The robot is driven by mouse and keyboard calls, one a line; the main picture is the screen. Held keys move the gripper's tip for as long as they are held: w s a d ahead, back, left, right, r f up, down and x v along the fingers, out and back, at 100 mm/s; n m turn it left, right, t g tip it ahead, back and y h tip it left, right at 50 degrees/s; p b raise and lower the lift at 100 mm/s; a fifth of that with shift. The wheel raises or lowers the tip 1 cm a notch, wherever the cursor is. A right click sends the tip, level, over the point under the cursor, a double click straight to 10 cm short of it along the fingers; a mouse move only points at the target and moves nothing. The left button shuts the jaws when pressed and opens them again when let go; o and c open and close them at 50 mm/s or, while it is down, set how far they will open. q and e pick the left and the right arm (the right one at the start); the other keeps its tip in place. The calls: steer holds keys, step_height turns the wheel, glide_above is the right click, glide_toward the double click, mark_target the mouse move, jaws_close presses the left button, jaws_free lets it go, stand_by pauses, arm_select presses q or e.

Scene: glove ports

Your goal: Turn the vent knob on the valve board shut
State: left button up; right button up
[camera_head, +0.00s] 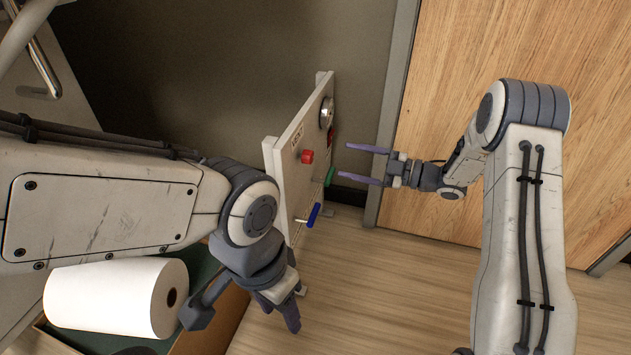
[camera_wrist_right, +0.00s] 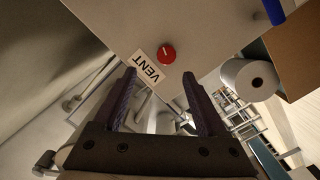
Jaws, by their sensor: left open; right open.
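The valve board (camera_head: 285,190) stands upright, seen at a steep angle in the head view. A red knob (camera_head: 307,156) sits on its face near a small label. In the right wrist view the round red vent knob (camera_wrist_right: 167,53) has a short pale mark and sits beside the VENT label (camera_wrist_right: 153,68). My right gripper (camera_head: 365,164) is open and empty, its fingers pointing at the board face, apart from it. In its wrist view the knob lies beyond and between the fingertips (camera_wrist_right: 160,82). My left gripper (camera_head: 278,308) is low, in front of the board, open.
The board also carries a gauge (camera_head: 326,113), a green handle (camera_head: 329,176) and a blue handle (camera_head: 314,214). A white paper roll (camera_head: 110,297) lies over a box (camera_head: 222,325) at lower left. A wooden door (camera_head: 455,60) stands behind my right arm. Floor at lower middle is clear.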

mark_target(312, 158)
steer(key=shift+y, duration=0.3)
steer(key=b+x, duration=0.1)
steer(key=x, duration=0.2)
steer(key=f+b+x, duration=0.1)
steer(key=x, duration=0.1)
steer(key=b+x, duration=0.1)
steer(key=x, duration=0.2)
steer(key=shift+s+a+f+b, duration=0.2)
steer(key=shift+a+f+b, duration=0.1)
steer(key=shift+a+b, duration=0.15)
steer(key=shift+w+a+r, duration=0.1)
steer(key=shift+w+a, duration=0.05)
steer(key=shift+a, duration=0.25)
arm_select(q)
step_height(312, 158, down, 5)
steer(key=shift+r, duration=0.1)
